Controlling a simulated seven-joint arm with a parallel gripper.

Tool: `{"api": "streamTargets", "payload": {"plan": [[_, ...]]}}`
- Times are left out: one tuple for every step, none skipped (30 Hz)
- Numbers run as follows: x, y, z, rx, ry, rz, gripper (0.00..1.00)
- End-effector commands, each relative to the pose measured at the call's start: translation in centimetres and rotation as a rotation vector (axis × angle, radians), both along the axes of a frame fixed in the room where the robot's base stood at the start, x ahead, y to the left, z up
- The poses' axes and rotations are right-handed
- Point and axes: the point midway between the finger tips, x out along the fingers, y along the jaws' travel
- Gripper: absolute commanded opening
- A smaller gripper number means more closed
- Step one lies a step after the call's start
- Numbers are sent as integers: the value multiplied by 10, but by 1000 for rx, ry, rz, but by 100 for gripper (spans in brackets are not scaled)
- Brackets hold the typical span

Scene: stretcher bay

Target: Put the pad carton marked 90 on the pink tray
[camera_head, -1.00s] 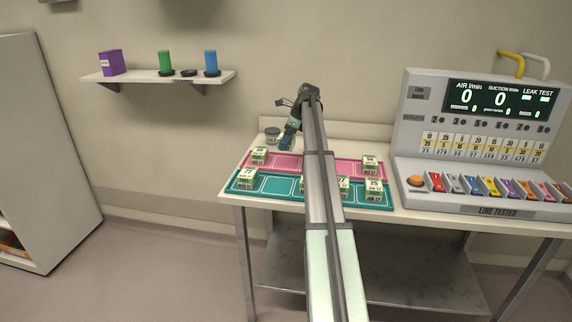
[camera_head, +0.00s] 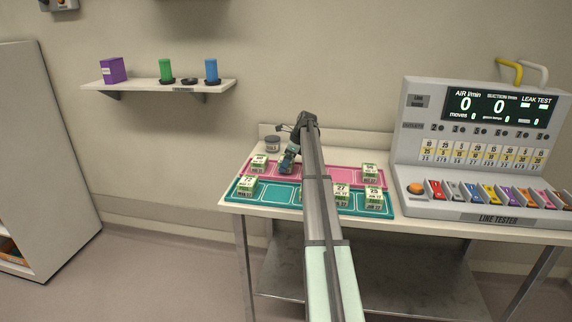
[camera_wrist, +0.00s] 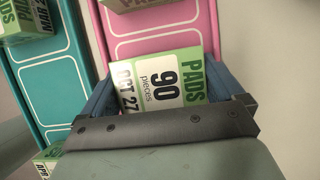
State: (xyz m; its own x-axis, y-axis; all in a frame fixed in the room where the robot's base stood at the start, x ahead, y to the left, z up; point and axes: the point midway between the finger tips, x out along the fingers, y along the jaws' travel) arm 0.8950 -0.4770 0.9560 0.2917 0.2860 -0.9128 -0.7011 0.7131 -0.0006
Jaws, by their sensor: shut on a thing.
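The pad carton marked 90 (camera_wrist: 165,80), white and green with "PADS" and "OCT 27" on it, is between the fingers of my gripper (camera_wrist: 160,92) in the wrist view. My gripper is shut on it. In the head view my gripper (camera_head: 286,166) is low over the left half of the pink tray (camera_head: 334,170). The carton is not clearly visible there. In the wrist view the pink tray (camera_wrist: 152,46) lies under the carton, with outlined spaces. I cannot tell whether the carton touches the tray.
Another carton (camera_head: 259,163) stands on the pink tray's left end, and one (camera_head: 369,172) on its right. The teal tray (camera_head: 280,190) in front holds several cartons. A grey round tub (camera_head: 272,144) stands behind. The line tester (camera_head: 484,150) fills the table's right side.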

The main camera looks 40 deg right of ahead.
Motion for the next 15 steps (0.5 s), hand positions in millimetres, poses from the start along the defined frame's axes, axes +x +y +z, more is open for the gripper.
{"api": "streamTargets", "payload": {"plan": [[0, 0, -6, 1, 1, 0, 57], [-1, 0, -8, 1, 1, 0, 57], [0, 0, -9, 0, 0, 0, 57], [0, 0, -9, 0, 0, 0, 57], [0, 0, -9, 0, 0, 0, 57], [0, 0, -9, 0, 0, 0, 57], [0, 0, -9, 0, 0, 0, 57], [0, 0, -9, 0, 0, 0, 57], [0, 0, -9, 0, 0, 0, 57], [0, 0, -9, 0, 0, 0, 57], [0, 0, -9, 0, 0, 0, 57], [0, 0, -10, 0, 0, 0, 57], [0, 0, -11, 0, 0, 0, 57], [0, 0, -12, 0, 0, 0, 57], [0, 0, -12, 0, 0, 0, 97]]}}
